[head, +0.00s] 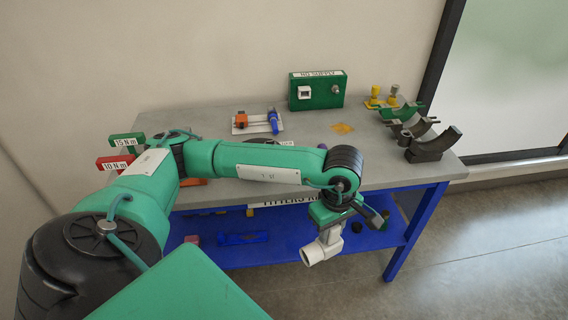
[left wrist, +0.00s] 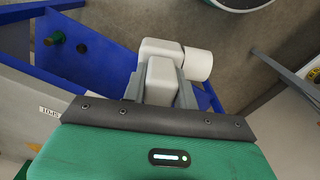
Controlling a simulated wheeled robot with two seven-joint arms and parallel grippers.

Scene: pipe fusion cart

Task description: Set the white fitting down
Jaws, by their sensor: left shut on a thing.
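The white fitting (head: 322,248) is a pipe piece with a round open end, hanging below my left gripper (head: 335,224) in the head view. My left gripper is shut on it, in front of the table's front edge and above the floor. In the left wrist view the white fitting (left wrist: 196,66) sticks out beyond the fingers of my left gripper (left wrist: 160,88). The fingers hide part of it. My right gripper is in neither view.
The grey-topped table (head: 395,178) has a blue lower shelf (head: 285,236) with small parts. On top are a green box (head: 317,92), a small tray (head: 257,126), yellow pieces (head: 375,98) and curved clamps (head: 432,146). Torque signs (head: 116,162) stand at the left. Floor at right is clear.

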